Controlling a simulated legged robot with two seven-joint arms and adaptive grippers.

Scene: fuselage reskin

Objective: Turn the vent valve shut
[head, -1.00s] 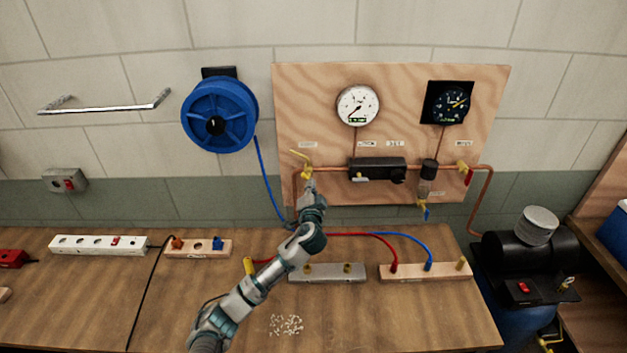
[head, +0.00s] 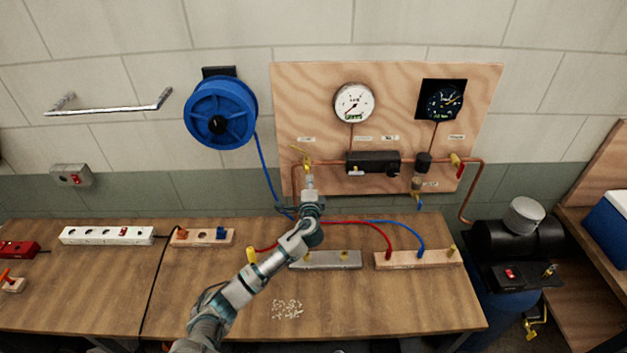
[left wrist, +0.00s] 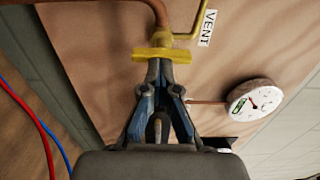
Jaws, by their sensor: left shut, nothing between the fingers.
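The yellow vent valve (head: 306,161) sits on the copper pipe at the left of the plywood panel. In the left wrist view its yellow bar (left wrist: 162,54) lies crosswise just beyond my fingertips, and a bent yellow rod (left wrist: 190,28) runs beside the VENT label (left wrist: 207,28). I cannot tell which yellow part turns. My left gripper (head: 309,176) is shut and empty, right below the valve. In the left wrist view the closed fingertips (left wrist: 160,68) meet the bar's lower edge; whether they touch it is unclear. My right gripper is out of view.
The plywood panel (head: 260,68) carries a white gauge (head: 354,103), a dark gauge (head: 441,101) and a black regulator (head: 373,162). A blue hose reel (head: 220,112) hangs to the left. Red and blue cables cross the bench (head: 380,300). A compressor (head: 515,238) stands at right.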

